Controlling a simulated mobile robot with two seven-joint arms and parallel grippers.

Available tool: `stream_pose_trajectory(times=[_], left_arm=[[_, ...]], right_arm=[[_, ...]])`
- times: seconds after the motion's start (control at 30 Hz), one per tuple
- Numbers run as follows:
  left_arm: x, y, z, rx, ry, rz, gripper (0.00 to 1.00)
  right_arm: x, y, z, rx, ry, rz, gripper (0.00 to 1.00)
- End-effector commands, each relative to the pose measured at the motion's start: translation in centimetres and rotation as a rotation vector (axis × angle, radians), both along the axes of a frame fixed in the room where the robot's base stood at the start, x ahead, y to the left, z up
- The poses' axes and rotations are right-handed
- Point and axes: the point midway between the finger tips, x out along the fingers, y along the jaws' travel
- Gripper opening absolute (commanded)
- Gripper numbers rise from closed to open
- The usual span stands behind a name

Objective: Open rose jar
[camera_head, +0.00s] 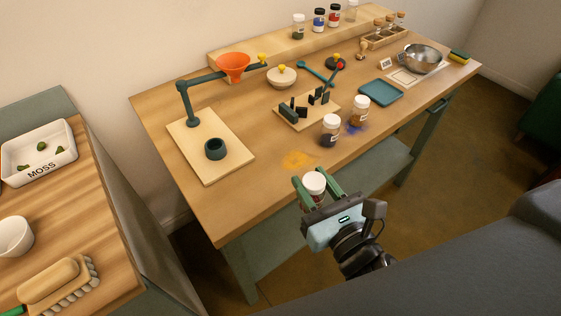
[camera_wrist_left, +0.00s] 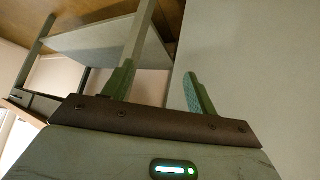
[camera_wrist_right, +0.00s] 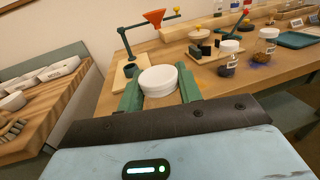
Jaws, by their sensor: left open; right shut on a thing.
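A small jar with a white lid (camera_head: 314,183) is held in my right gripper (camera_head: 311,178), in front of the table's near edge. A little reddish colour shows below the lid; the rest of its body is hidden by the fingers. In the right wrist view the round white lid (camera_wrist_right: 158,80) sits on top, between the two green fingers, and looks closed. My right gripper is shut on this jar. My left gripper (camera_wrist_left: 159,72) shows only in the left wrist view. It is open and empty, with a table leg and lower shelf beyond it.
The wooden table (camera_head: 230,215) holds two white-lidded jars (camera_head: 330,130) (camera_head: 360,110), a funnel stand (camera_head: 233,66), a black-slotted rack (camera_head: 290,114) and a blue tray (camera_head: 380,93). More jars (camera_head: 319,18) stand on the back shelf. The table's front left corner is clear.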

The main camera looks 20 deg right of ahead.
Motion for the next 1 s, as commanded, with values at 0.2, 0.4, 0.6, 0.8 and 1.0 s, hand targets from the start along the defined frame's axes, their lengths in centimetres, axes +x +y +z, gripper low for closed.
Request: stream_pose_trajectory(times=[0.2, 0.4, 0.6, 0.8, 1.0], left_arm=[[-1.7, 1.2, 0.0, 0.001, 0.012, 0.053, 0.58], [-1.6, 1.3, 0.2, 0.002, 0.009, 0.055, 0.58], [-1.0, 1.3, 1.0, 0.001, -0.006, 0.053, 0.58], [-0.7, 1.3, 1.6, 0.002, -0.017, 0.053, 0.58], [-0.6, 1.3, 1.8, 0.002, -0.02, 0.053, 0.58]], right_arm=[[-0.2, -0.5, 0.0, -0.001, -0.002, -0.016, 0.0], [0.4, -0.4, 0.0, -0.001, -0.005, -0.017, 0.0], [4.2, -0.3, 0.0, -0.002, -0.01, -0.017, 0.0], [8.8, -0.1, -0.5, 0.0, -0.007, -0.018, 0.0], [13.2, 0.0, -1.0, 0.0, -0.005, -0.017, 0.0]])
